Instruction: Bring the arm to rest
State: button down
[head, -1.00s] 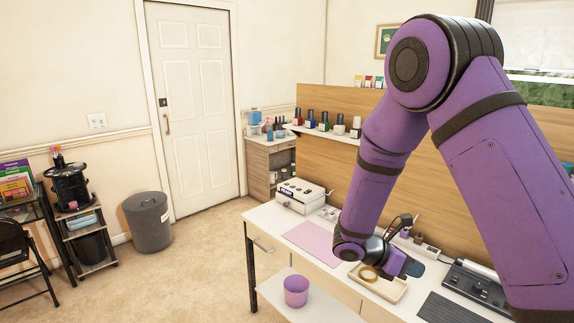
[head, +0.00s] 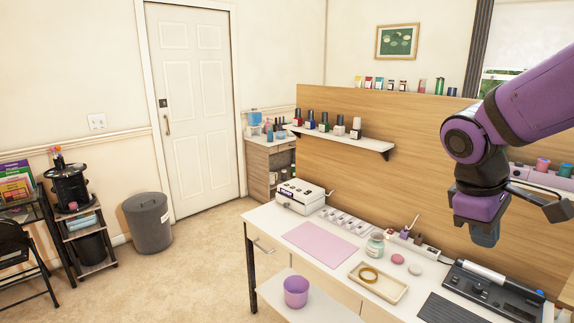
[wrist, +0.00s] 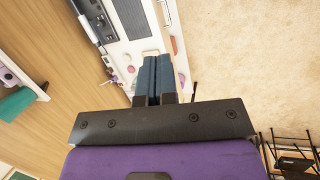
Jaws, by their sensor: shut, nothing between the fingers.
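My purple arm shows at the upper right of the head view, bent, with my gripper (head: 486,236) hanging above the right part of the white desk (head: 262,218). In the wrist view my gripper (wrist: 155,62) has its two dark blue fingers together with nothing between them. It is clear of the desk and everything on it.
A wooden back panel (head: 440,150) with a shelf (head: 345,141) stands behind.

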jog(key=s+a+r+m+t+y, duration=0.2)
jog(key=s+r+m+t+y, duration=0.2)
jog(key=s+r+m, duration=0.3)
jog(key=shift+s+r+t, duration=0.15)
jog(key=shift+s+t, duration=0.55)
jog(key=shift+s, duration=0.9)
jog(key=c, duration=1.8)
grip_release()
jog(key=shift+c, duration=0.2)
